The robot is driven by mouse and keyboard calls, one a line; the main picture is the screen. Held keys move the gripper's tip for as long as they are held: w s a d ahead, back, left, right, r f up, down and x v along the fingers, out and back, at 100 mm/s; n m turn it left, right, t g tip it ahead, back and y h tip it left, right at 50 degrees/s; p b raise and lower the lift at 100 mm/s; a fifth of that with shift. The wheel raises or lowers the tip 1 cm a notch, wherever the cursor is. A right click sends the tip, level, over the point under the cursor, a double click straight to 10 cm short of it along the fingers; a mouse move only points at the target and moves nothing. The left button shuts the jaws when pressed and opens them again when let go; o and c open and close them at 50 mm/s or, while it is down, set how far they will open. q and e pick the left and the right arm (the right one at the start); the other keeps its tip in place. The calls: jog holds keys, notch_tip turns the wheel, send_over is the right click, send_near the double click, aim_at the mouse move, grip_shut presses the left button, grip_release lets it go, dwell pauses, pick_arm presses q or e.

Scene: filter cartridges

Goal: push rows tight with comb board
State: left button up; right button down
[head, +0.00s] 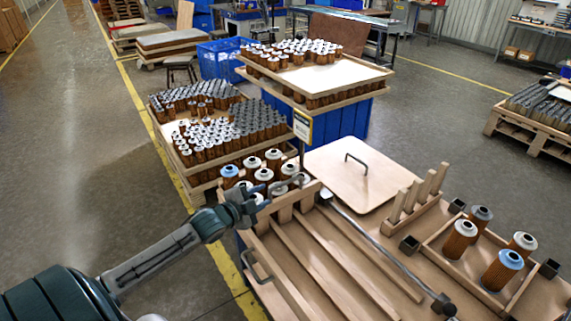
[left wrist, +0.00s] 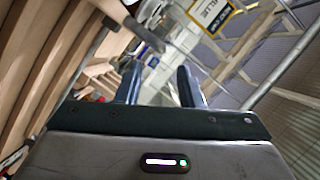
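A wooden comb-like board (head: 303,193) with a grey bar handle stands at the left rear of the workbench, beside several filter cartridges (head: 273,160) with white or blue caps. My left gripper (head: 250,203) is at the left end of this board, close to its handle; whether they touch cannot be told. In the left wrist view its two fingers (left wrist: 160,88) are apart with nothing clearly between them. Several more cartridges (head: 459,240) stand in a wooden frame at the right. Several upright wooden teeth (head: 420,196) stand behind that frame. My right gripper is not in view.
A flat wooden panel with a handle (head: 350,172) lies behind the bench slats. A grey rod (head: 385,251) crosses the bench diagonally. Trays of cartridges (head: 220,133) stand behind, with a signpost (head: 303,127) near. The floor at the left is free.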

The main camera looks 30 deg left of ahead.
aim_at(278, 187)
pick_arm(q)
jog(key=shift+s+r, duration=0.1)
jog(key=shift+s, duration=0.05)
jog(key=b+x, duration=0.1)
jog(key=x, duration=0.9)
jog(key=shift+d, duration=0.15)
jog(key=shift+c, duration=0.4)
grip_shut()
